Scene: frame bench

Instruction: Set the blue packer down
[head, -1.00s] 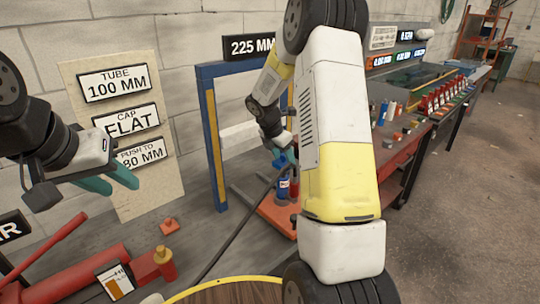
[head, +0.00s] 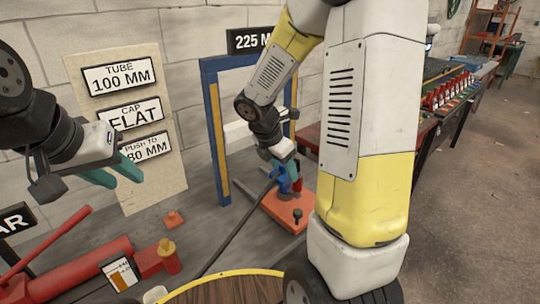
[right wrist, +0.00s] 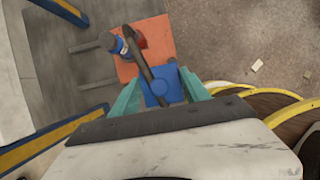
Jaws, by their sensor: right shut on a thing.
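The blue packer (right wrist: 172,84) is a small square blue block with a round part on it. In the right wrist view it sits between the two teal fingers of my right gripper (right wrist: 165,98), which is shut on it. In the head view my right gripper (head: 285,168) is low, just in front of the blue-framed press and over the orange base (head: 284,208). The packer is mostly hidden there among the fingers and cans. I cannot tell whether it touches anything below. My left gripper (head: 114,171) is open and empty at the left, before the sign board.
A dark bar (head: 238,229) slants across the front. The blue frame (head: 213,130) stands behind. A red jack (head: 80,275) lies lower left.

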